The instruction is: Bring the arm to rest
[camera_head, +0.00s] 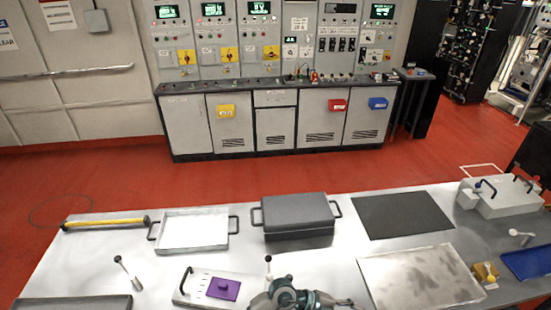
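A grey and teal part of one of my arms (286,293) shows at the bottom centre, low over the table's near edge. It seems to be my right arm, but the frame cuts it off. I cannot make out its fingertips or whether it holds anything. It covers the right end of a white panel with a black handle (205,291). A purple block (223,289) lies on that panel, left of the arm. My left gripper is not in view.
The metal table (310,262) carries a white tray (193,231), a closed grey case (298,215), a dark mat (402,215), a metal plate (420,277), a yellow-handled bar (104,223) and a light grey box (500,198). Levers stand nearby. Control cabinets (275,125) stand beyond red floor.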

